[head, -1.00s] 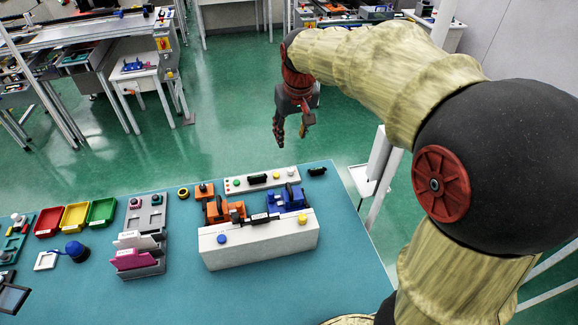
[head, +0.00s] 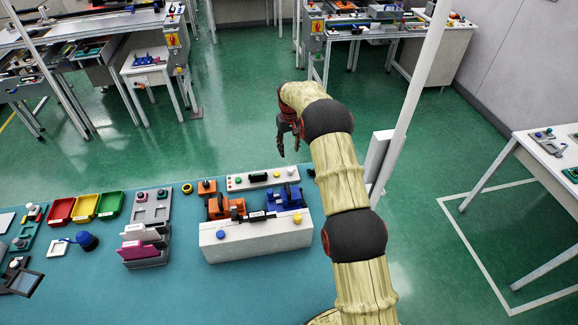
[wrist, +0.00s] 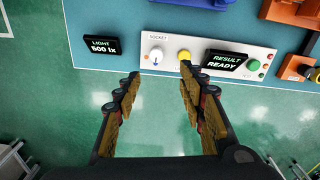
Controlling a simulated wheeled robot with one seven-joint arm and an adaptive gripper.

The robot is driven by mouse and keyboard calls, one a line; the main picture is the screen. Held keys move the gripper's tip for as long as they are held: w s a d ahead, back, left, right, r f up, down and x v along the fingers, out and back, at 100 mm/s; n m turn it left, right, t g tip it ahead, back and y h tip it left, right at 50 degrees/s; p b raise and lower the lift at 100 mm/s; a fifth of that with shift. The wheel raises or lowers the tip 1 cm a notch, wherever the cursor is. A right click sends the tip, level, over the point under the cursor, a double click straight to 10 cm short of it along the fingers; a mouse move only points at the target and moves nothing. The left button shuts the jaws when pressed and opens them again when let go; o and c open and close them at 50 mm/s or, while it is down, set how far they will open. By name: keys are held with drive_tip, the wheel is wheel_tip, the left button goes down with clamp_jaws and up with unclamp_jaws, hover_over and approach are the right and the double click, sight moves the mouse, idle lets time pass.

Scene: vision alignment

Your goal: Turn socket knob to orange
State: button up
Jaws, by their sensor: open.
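The socket knob (wrist: 156,57) is a small white knob under the SOCKET label on a pale control panel (wrist: 203,40). A small orange mark shows at its left and a blue mark at its lower edge, in the wrist view. In the head view the panel (head: 233,187) lies at the table's far edge. My gripper (wrist: 160,72) is open and empty. In the wrist view its fingertips appear just below the knob, one to each side, with the right one near the yellow button. In the head view my gripper (head: 288,137) hangs beyond the table edge; contact is not visible.
The panel also carries a yellow button (wrist: 184,55), a RESULT READY display (wrist: 226,61) and green and red buttons. A LIGHT display (wrist: 102,46) sits beside it. A white box (head: 255,238) with orange and blue fixtures stands nearer my body.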

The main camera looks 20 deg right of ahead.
hover_over(290, 169)
wheel_tip(290, 169, down, 5)
drive_tip(key=shift+r, duration=0.1)
wheel_tip(290, 169, down, 8)
drive_tip(key=shift+d+f, duration=0.1)
drive_tip(key=shift+c, duration=1.2)
drive_tip(key=c, duration=0.8)
clamp_jaws()
